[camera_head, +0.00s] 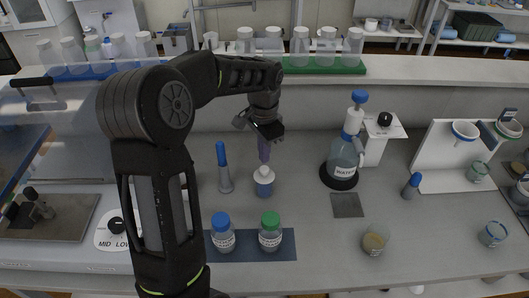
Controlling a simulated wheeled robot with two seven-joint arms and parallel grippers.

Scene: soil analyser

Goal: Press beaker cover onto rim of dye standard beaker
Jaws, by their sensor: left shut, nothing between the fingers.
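My left gripper (264,157) points down, its narrow purple-grey fingers closed just above a small vessel (264,187) with blue contents and a white top (263,173). This may be the dye standard beaker with its cover; no label is readable. The white top appears seated on the vessel, and the vessel stands upright on the bench. I cannot tell whether the fingertips touch the white top. My right gripper is not in view.
Blue-capped (222,236) and green-capped (270,236) bottles stand on a dark blue mat (246,256) in front. A blue-topped tool (222,165) stands left. A wash bottle (343,160) and a beaker with brown contents (375,240) are right.

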